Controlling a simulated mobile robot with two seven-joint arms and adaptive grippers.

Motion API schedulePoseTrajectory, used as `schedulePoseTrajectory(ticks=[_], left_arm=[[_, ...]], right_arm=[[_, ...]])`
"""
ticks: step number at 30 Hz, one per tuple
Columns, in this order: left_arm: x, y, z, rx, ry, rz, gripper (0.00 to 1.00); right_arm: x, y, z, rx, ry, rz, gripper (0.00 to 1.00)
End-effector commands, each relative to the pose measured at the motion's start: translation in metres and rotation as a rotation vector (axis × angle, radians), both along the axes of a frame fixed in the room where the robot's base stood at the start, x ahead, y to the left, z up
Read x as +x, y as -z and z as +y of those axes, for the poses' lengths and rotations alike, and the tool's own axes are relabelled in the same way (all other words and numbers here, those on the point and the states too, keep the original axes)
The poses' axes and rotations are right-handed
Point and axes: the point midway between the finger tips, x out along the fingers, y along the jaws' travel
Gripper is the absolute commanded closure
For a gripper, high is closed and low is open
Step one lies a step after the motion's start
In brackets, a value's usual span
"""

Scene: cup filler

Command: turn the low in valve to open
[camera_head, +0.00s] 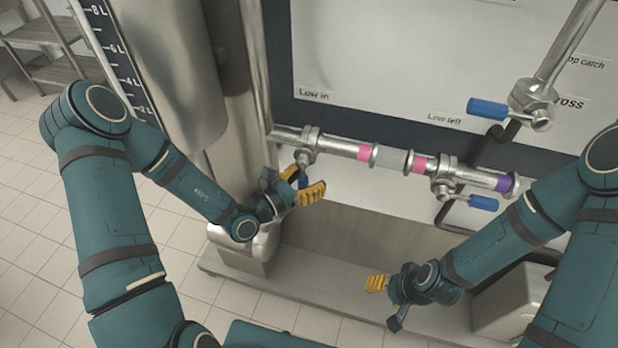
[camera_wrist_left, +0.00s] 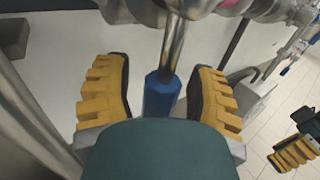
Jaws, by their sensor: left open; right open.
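The low in valve (camera_head: 308,146) sits at the left end of the horizontal metal pipe, below the "Low in" label (camera_head: 314,95). Its blue handle (camera_head: 303,182) hangs down, across the line of the pipe. My left gripper (camera_head: 302,187) is open, with one yellow finger on each side of the handle. In the left wrist view the blue handle (camera_wrist_left: 161,92) lies between the open fingers, with a gap on both sides; its lower end is hidden behind the gripper body. My right gripper (camera_head: 378,284) is open and empty, low in front of the machine.
A third blue handle (camera_head: 487,109) points left on the upper right pipe. A metal column (camera_head: 247,80) stands left of the low in valve. The tiled floor is clear at lower left.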

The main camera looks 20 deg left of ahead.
Motion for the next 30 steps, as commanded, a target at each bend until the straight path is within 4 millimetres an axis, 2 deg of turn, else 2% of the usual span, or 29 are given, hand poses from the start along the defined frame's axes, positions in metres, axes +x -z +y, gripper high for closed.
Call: schedulePoseTrajectory(ticks=[1,5,6,30], left_arm=[[-0.0001,0.0,0.0001,0.0,0.0,0.0,0.52],[-0.0002,0.0,0.0001,0.0,0.0,0.0,0.97],[-0.0002,0.0,0.0001,0.0,0.0,0.0,1.0],[-0.0015,0.0004,0.0075,-0.042,0.001,0.005,1.0]], right_arm=[[0.0,0.0,0.0,0.0,0.0,0.0,0.42],[0.0,0.0,0.0,0.0,0.0,0.0,0.42],[0.0,0.0,0.0,0.0,0.0,0.0,0.42],[-0.0005,-0.0024,0.0,0.0,0.0,0.001,0.42]])
